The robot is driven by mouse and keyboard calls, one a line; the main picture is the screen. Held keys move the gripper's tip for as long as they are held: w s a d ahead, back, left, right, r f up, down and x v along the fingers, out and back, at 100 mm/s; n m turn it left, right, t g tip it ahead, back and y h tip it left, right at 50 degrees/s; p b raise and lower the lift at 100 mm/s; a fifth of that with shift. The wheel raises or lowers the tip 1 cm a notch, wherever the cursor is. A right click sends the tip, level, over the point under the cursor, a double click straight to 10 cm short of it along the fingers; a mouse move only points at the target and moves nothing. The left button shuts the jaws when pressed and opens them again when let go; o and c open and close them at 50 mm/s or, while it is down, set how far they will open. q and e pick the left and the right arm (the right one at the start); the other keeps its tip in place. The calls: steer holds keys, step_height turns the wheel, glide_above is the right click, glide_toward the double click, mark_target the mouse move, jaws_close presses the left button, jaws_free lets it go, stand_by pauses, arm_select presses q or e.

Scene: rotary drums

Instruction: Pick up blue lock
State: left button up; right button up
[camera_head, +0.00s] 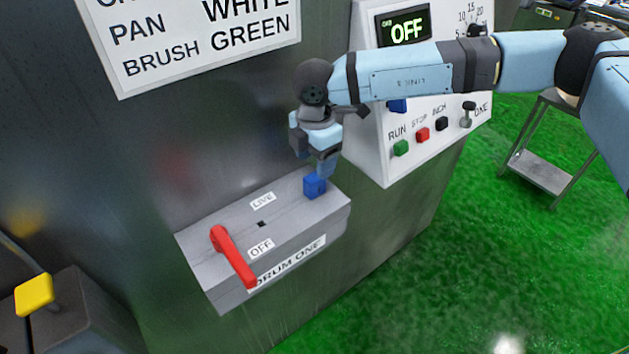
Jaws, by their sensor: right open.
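The blue lock (314,186) is a small blue block on top of the grey isolator box (210,270), at its right end. My right gripper (325,168) points down directly above the lock, its fingertips at or very close to the lock's top. It is open, but from this angle I cannot tell whether the fingers straddle the lock. The red handle (234,258) on the box lies toward the OFF label. My left gripper is not in view.
The control panel (430,150) with a display reading OFF and several buttons stands right of the box. A white sign (190,40) is on the metal cabinet above. A yellow object (34,294) is at lower left. A small metal stand (540,172) stands on the green floor.

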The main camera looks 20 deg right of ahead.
mark_target(314, 176)
step_height(314, 176, down, 2)
steer(key=shift+f, duration=0.15)
steer(key=shift+s+a+f+p, duration=0.15)
steer(key=shift+f+p, duration=0.2)
steer(key=shift+p, duration=0.25)
step_height(314, 176, down, 4)
steer(key=shift+s+r+p, duration=0.1)
steer(key=shift+r+p, duration=0.1)
steer(key=shift+p, duration=0.5)
steer(key=shift+f, duration=0.35)
steer(key=shift+c, duration=0.4)
steer(key=c, duration=0.7)
steer(key=shift+c, duration=1.3)
